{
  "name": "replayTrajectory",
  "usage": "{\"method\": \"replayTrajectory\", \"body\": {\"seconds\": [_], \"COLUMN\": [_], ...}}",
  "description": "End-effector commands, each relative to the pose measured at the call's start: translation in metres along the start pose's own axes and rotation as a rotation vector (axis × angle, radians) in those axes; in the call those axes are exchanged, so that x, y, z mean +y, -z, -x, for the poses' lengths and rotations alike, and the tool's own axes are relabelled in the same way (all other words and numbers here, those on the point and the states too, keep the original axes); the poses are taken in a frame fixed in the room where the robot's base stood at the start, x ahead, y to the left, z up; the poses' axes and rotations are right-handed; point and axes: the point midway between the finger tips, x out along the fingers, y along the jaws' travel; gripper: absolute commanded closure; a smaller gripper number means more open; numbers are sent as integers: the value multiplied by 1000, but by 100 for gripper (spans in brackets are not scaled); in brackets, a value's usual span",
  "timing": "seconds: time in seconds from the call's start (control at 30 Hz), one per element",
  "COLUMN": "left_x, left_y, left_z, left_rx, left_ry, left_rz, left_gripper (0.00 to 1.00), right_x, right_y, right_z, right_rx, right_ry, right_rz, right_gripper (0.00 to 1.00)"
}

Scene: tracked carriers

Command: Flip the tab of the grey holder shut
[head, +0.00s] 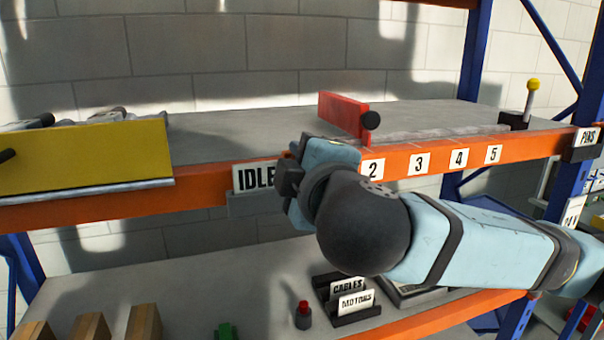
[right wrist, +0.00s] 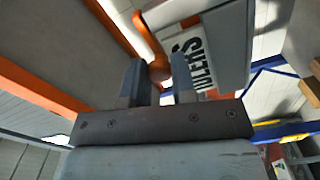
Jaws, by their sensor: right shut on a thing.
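The grey holder (head: 252,207) sits on the orange front beam of the upper shelf, with a white card reading "IDLE…" (head: 254,178) in it. My right gripper (head: 289,180) is at the holder's right end and covers part of the card. In the right wrist view the holder (right wrist: 232,40) fills the upper right, its card (right wrist: 190,55) partly visible. An orange tab (right wrist: 146,35) with a round knob (right wrist: 159,70) runs beside the card. My right gripper (right wrist: 158,78) is shut on the knob, one finger on each side. The tab is hidden in the head view.
A yellow panel (head: 85,163) stands at the shelf's left and a red plate (head: 343,115) with a black knob near the middle. Numbered cards line the orange beam. The lower shelf holds wooden blocks, a red-topped item (head: 303,315) and a black card holder (head: 350,300).

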Motion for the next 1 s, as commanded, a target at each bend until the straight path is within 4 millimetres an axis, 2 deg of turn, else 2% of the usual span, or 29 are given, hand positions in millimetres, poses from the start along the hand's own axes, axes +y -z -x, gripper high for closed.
{"method": "replayTrajectory", "body": {"seconds": [0.37, 0.4, 0.5, 0.83, 1.0], "left_x": [4, 4, 2, 0, 1], "left_y": [6, 6, 4, 0, -6], "left_z": [-1, -1, -2, -3, -7], "left_rx": [14, 14, 12, 5, 6], "left_ry": [-4, -3, -1, 3, 1], "left_rz": [7, 7, 6, 6, 7], "left_gripper": [57, 57, 57, 57, 57], "right_x": [-2, -2, -2, -2, -3], "right_y": [0, 0, 0, 0, 0], "right_z": [0, 0, 0, 3, 26], "right_rx": [0, 0, 0, 0, 4], "right_ry": [2, 2, 2, 1, 0], "right_rz": [28, 28, 28, 26, 26], "right_gripper": [99, 69, 50, 50, 50]}}
